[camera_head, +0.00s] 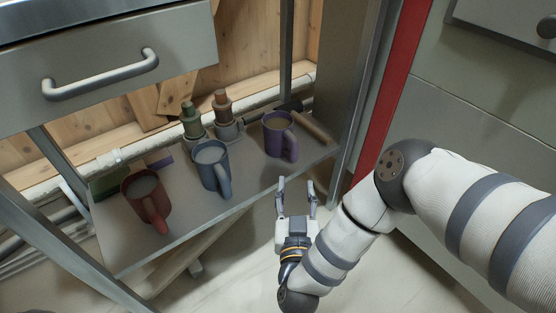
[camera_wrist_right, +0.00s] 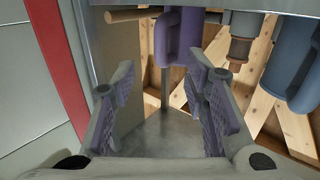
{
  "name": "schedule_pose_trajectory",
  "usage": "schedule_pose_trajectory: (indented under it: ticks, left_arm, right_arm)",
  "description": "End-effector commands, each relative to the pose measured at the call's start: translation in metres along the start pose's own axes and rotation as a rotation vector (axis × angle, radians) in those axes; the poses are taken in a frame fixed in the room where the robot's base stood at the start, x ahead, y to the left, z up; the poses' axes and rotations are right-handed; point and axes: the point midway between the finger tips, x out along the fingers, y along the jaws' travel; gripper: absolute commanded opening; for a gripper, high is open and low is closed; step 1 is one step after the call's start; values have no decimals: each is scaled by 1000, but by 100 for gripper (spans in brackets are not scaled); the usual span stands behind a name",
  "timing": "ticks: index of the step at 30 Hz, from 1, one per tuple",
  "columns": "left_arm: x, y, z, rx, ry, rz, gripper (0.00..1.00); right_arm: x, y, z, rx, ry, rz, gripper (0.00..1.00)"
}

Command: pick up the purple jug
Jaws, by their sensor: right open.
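The purple jug (camera_head: 275,137) stands upright at the right end of the metal shelf, its handle turned toward the front right. My right gripper (camera_head: 296,182) is open and empty, in front of the shelf edge and just below the jug in the head view, its fingers pointing toward the shelf. In the right wrist view the purple jug (camera_wrist_right: 176,38) shows at the top, beyond the spread fingers of the gripper (camera_wrist_right: 163,78); its upper part in that picture is cut off. The jug is apart from the fingers. My left gripper is not in view.
A blue-grey jug (camera_head: 209,168) and a red jug (camera_head: 146,200) stand left on the same shelf (camera_head: 190,219). A metal post (camera_head: 357,100) rises at right, a drawer (camera_head: 110,62) overhead.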

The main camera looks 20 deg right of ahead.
Motion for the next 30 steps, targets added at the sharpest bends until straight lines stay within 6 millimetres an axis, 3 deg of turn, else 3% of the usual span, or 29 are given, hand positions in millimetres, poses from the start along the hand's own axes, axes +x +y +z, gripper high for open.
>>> schedule_pose_trajectory:
  ticks: [7,19,28,30]
  left_arm:
    - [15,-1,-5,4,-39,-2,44]
    - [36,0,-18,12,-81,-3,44]
    - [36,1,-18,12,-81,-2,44]
    - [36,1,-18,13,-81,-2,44]
  right_arm:
    - [51,2,-5,3,28,18,41]
    - [116,0,-3,2,24,15,41]
    - [124,-1,-8,2,24,12,41]
    - [124,-1,-8,2,24,12,25]
